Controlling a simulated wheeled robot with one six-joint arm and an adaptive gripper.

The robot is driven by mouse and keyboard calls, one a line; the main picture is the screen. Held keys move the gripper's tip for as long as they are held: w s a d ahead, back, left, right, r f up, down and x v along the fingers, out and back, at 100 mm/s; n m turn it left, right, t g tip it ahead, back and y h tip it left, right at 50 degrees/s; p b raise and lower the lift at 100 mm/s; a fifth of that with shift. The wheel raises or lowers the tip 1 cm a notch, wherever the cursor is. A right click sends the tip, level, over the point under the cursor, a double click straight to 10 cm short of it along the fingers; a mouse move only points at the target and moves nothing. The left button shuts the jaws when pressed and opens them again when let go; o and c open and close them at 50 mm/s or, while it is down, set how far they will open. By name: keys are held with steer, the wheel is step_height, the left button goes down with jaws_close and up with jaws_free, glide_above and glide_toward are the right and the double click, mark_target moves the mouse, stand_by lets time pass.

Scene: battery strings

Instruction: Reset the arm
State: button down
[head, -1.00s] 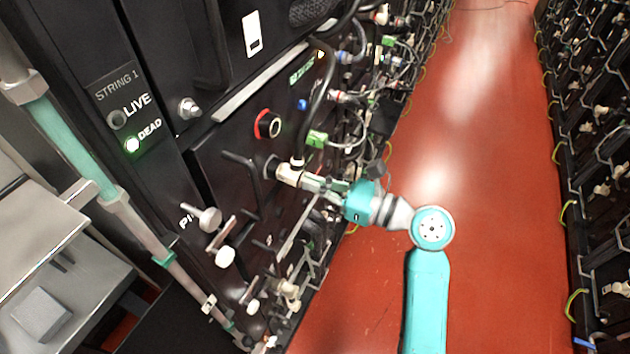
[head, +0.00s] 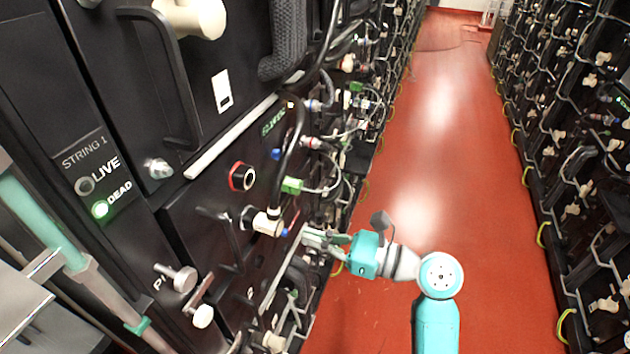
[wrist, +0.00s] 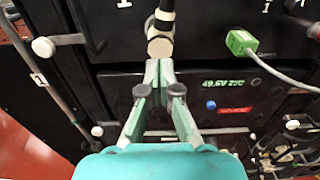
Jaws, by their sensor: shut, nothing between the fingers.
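My gripper (head: 308,237) is at the end of my teal arm, to the right of the black battery rack in the head view. Its fingers are together with nothing between them. In the wrist view the closed fingertips (wrist: 158,66) point at the rack front, just below a cream-coloured cable connector (wrist: 160,46). The same connector (head: 266,224) shows in the head view, fitted to the rack face with a black cable rising from it. A gap shows between it and my fingertips in the head view.
The STRING 1 panel has its green DEAD lamp (head: 100,209) lit. A green plug (wrist: 240,42) and a lit display (wrist: 222,84) are on the rack front. Handles and cables stick out along the rack. The red aisle floor (head: 440,150) is clear to another rack at right.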

steer(key=s+d+f+n+t+h, duration=0.2)
steer(key=s+d+f+h, duration=0.25)
steer(key=f, duration=0.25)
steer(key=s+d+f+n+t+h, duration=0.1)
steer(key=s+d+f+t+h, duration=0.25)
steer(key=s+f, duration=0.35)
steer(key=s+d+f+n+t+h, duration=0.2)
steer(key=s+d+f+h, duration=0.2)
steer(key=f, duration=0.4)
steer(key=s+d+r+n+h, duration=0.2)
steer(key=s+d+r+n, duration=0.1)
steer(key=s+n, duration=0.5)
steer(key=s+d+r+n+t+h, duration=0.1)
steer(key=s+d+r+n+h, duration=0.2)
steer(key=s+n, duration=0.6)
steer(key=d+v, duration=0.1)
steer(key=v, duration=0.5)
